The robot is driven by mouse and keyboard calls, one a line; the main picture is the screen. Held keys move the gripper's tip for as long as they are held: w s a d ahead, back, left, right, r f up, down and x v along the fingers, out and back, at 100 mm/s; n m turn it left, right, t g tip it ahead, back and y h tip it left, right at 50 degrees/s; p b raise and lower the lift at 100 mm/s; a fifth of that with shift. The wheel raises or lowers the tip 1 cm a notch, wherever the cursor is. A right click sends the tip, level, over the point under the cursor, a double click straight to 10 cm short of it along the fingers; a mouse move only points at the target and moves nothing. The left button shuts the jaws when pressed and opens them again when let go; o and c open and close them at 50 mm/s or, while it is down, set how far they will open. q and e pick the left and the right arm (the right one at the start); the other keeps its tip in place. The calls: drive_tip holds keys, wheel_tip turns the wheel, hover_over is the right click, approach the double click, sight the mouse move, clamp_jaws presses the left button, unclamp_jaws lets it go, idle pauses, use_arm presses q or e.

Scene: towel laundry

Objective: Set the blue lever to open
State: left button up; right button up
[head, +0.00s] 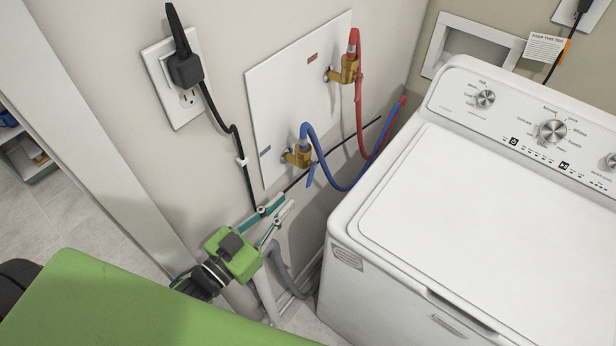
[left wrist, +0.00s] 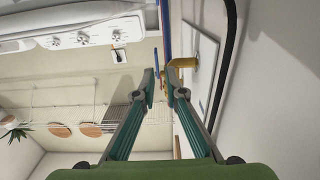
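The blue lever (head: 311,174) hangs down, slightly tilted, from the lower brass valve (head: 298,156) on the white wall panel. The blue hose (head: 333,181) curves from this valve's top toward the washer. My left gripper (head: 286,203), green with teal fingers, is below and slightly left of the lever, apart from it in the picture. In the left wrist view my left gripper (left wrist: 161,80) has a gap between its fingertips, with nothing held. A brass valve part (left wrist: 183,62) shows just beyond the right fingertip. The lever cannot be made out clearly there. My right gripper is not in view.
The red hose (head: 360,120) and upper brass valve (head: 346,70) are above right. A black cord (head: 237,150) runs down from the outlet (head: 187,97), passing behind my left fingers. The white washer (head: 450,190) stands close on the right. A grey hose (head: 284,275) lies below.

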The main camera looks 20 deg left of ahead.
sight(307, 184)
use_arm(q)
drive_tip(key=p+x, duration=0.1)
drive_tip(key=x, duration=0.3)
drive_tip(key=p+x, duration=0.1)
drive_tip(key=x, duration=0.3)
drive_tip(key=shift+w+d, duration=0.15)
drive_tip(key=shift+d, duration=0.2)
drive_tip(key=shift+w+d, duration=0.2)
drive_tip(key=shift+w, duration=0.25)
clamp_jaws()
drive_tip(key=shift+w+f+b, duration=0.1)
drive_tip(key=shift+f+b, duration=0.1)
drive_tip(key=shift+b, duration=0.15)
drive_tip(key=t+b, duration=0.1)
drive_tip(key=b, duration=0.3)
drive_tip(key=w+t+h+b, duration=0.1)
drive_tip(key=t+b, duration=0.1)
drive_tip(key=b, duration=0.3)
drive_tip(key=shift+w+d+t, duration=0.15)
drive_tip(key=shift+d+t, duration=0.1)
drive_tip(key=shift+t, duration=0.05)
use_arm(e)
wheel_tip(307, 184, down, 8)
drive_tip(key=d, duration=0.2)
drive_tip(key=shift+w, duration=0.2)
use_arm(q)
drive_tip(key=shift+r, duration=0.1)
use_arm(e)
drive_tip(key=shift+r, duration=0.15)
